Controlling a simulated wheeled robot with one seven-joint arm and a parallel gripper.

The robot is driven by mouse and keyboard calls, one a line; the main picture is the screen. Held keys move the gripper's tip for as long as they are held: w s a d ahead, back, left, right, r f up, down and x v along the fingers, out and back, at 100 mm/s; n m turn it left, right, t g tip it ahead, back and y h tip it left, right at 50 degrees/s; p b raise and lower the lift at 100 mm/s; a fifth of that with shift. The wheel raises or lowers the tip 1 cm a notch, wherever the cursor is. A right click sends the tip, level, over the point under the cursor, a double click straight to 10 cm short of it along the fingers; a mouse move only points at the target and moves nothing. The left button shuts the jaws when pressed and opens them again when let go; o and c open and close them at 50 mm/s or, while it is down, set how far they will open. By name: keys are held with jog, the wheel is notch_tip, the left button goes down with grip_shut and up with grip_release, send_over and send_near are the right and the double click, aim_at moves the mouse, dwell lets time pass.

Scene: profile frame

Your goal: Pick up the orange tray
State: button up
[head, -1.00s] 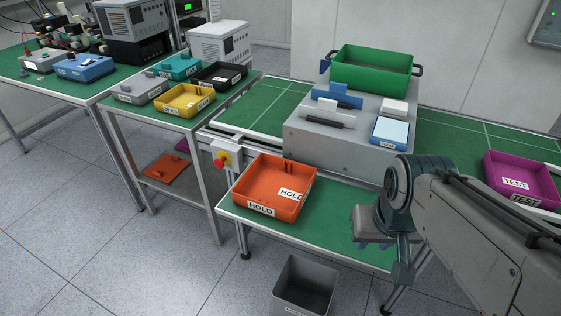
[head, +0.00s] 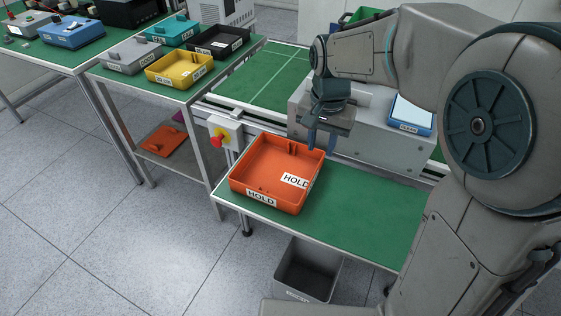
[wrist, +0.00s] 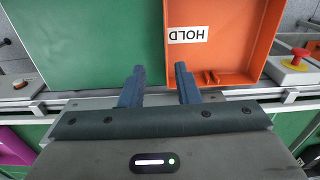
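The orange tray (head: 270,172) lies flat on the green bench top, with HOLD labels on its front and inside. It also shows in the wrist view (wrist: 222,28), right of centre. My gripper (head: 321,143) hangs above the bench at the tray's back right corner. In the wrist view my gripper (wrist: 160,72) has its two blue fingers apart with nothing between them. One finger shows beside the tray's wall and the other shows against the green top. The height of the fingertips relative to the rim is hard to tell.
A red emergency button (head: 220,141) is left of the tray. A grey bin (head: 306,270) stands below the front edge. The green top (head: 360,215) to the tray's right is clear.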

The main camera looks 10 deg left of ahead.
aim_at(313, 176)
jog(key=f, duration=0.9)
jog(key=w+a+f, duration=0.1)
jog(key=f, duration=0.4)
jog(key=shift+w+f, duration=0.1)
jog(key=shift+f, duration=0.15)
jog(key=shift+c, duration=0.3)
grip_shut()
